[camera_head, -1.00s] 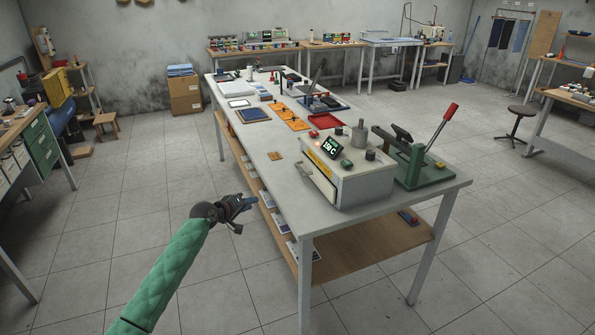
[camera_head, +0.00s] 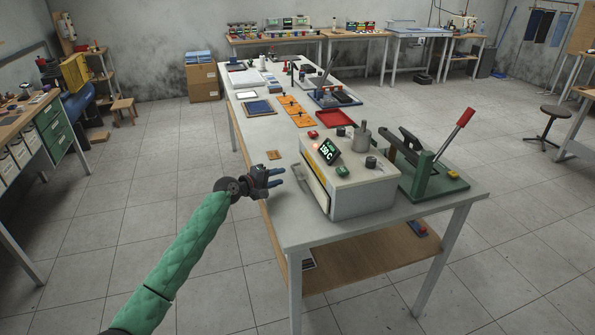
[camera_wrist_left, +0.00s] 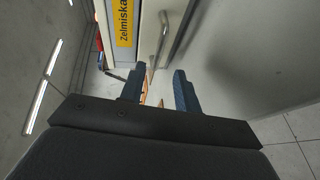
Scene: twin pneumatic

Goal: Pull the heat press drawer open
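The heat press (camera_head: 362,190) is a pale box with a lit display reading 150 C, standing at the near end of the long table. Its drawer front, with a metal bar handle (camera_wrist_left: 161,40), faces my left gripper and looks closed. My left gripper (camera_head: 281,177) is just left of the press, over the table's edge, its fingers pointing at the front. In the left wrist view the two blue fingertips (camera_wrist_left: 160,88) are apart with nothing between them. The handle lies ahead of them, apparently not touched. My right gripper is in neither view.
A yellow label (camera_wrist_left: 123,22) is on the press front beside the handle. A green lever press (camera_head: 430,175) with a red grip stands right of the heat press.

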